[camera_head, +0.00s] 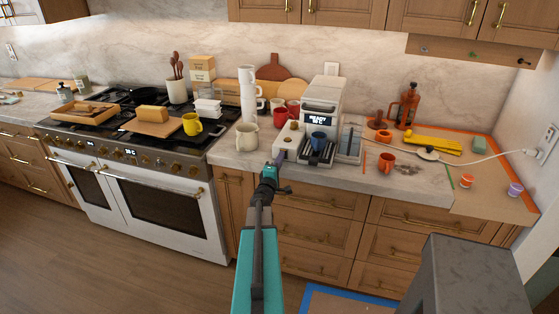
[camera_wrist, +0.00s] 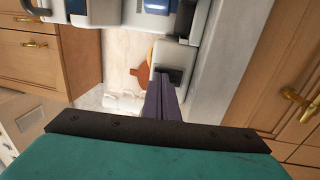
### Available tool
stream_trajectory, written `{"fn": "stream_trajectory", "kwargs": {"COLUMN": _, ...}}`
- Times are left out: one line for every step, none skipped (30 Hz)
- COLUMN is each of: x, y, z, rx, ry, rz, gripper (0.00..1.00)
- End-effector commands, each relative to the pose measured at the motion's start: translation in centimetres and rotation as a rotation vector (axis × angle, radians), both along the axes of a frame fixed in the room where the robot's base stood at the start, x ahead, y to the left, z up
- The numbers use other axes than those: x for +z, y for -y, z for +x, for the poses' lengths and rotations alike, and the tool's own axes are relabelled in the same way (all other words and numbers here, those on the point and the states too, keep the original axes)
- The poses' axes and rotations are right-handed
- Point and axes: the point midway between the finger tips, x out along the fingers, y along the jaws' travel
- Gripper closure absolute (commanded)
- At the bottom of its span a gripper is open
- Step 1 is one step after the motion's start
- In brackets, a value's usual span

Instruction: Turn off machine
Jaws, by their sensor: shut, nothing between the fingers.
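The machine (camera_head: 322,98) is a white and grey coffee maker on the counter, with a lit display reading "READY" and a temperature below it. A white side part with a small dark round spot stands at its left front. A dark blue cup (camera_head: 318,141) sits on its drip tray. My gripper (camera_head: 272,168) is at the counter's front edge, in front of the machine's left side. In the wrist view the fingers (camera_wrist: 164,82) are together and empty, pointing at light grey machine parts (camera_wrist: 135,12). Whether they touch anything cannot be told.
A cream mug (camera_head: 247,137) and a red mug (camera_head: 281,116) stand left of the machine. An orange mug (camera_head: 386,162) and a yellow tool (camera_head: 432,142) with a white cable lie to the right. The stove (camera_head: 140,175) is at left. Drawers (camera_head: 317,225) are below the counter.

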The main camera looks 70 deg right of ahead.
Motion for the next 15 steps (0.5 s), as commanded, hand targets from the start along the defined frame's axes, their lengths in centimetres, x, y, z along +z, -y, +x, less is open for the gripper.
{"fn": "stream_trajectory", "kwargs": {"x": 0.0, "y": 0.01, "z": -0.01, "rx": 0.0, "ry": 0.0, "rz": 0.0, "gripper": 1.0}}
{"fn": "stream_trajectory", "kwargs": {"x": 0.0, "y": 0.0, "z": -0.01, "rx": 0.0, "ry": 0.0, "rz": 0.0, "gripper": 1.0}}
{"fn": "stream_trajectory", "kwargs": {"x": 0.0, "y": -0.01, "z": -0.01, "rx": 0.0, "ry": 0.0, "rz": 0.0, "gripper": 1.0}}
{"fn": "stream_trajectory", "kwargs": {"x": 0.0, "y": -0.01, "z": -0.01, "rx": 0.0, "ry": 0.0, "rz": 0.0, "gripper": 1.0}}
{"fn": "stream_trajectory", "kwargs": {"x": 0.0, "y": -0.01, "z": -0.01, "rx": 0.0, "ry": 0.0, "rz": 0.0, "gripper": 1.0}}
{"fn": "stream_trajectory", "kwargs": {"x": 0.0, "y": -0.01, "z": 0.0, "rx": 0.0, "ry": 0.0, "rz": 0.0, "gripper": 1.0}}
{"fn": "stream_trajectory", "kwargs": {"x": 0.0, "y": -0.01, "z": 0.0, "rx": 0.0, "ry": 0.0, "rz": 0.0, "gripper": 1.0}}
{"fn": "stream_trajectory", "kwargs": {"x": 0.02, "y": 0.01, "z": 0.0, "rx": 0.0, "ry": 0.0, "rz": 0.0, "gripper": 1.0}}
{"fn": "stream_trajectory", "kwargs": {"x": 0.07, "y": 0.05, "z": 0.01, "rx": 0.0, "ry": 0.0, "rz": 0.0, "gripper": 1.0}}
{"fn": "stream_trajectory", "kwargs": {"x": 0.12, "y": 0.11, "z": 0.02, "rx": 0.0, "ry": 0.0, "rz": 0.0, "gripper": 1.0}}
{"fn": "stream_trajectory", "kwargs": {"x": 0.19, "y": 0.19, "z": 0.02, "rx": 0.0, "ry": 0.0, "rz": 0.0, "gripper": 1.0}}
{"fn": "stream_trajectory", "kwargs": {"x": 0.29, "y": 0.34, "z": 0.04, "rx": 0.0, "ry": 0.0, "rz": 0.0, "gripper": 1.0}}
{"fn": "stream_trajectory", "kwargs": {"x": 0.39, "y": 0.47, "z": 0.05, "rx": 0.0, "ry": 0.0, "rz": 0.0, "gripper": 1.0}}
{"fn": "stream_trajectory", "kwargs": {"x": 0.34, "y": 0.51, "z": 0.04, "rx": 0.0, "ry": 0.0, "rz": 0.0, "gripper": 1.0}}
{"fn": "stream_trajectory", "kwargs": {"x": 0.21, "y": 0.42, "z": 0.02, "rx": 0.0, "ry": 0.0, "rz": 0.0, "gripper": 1.0}}
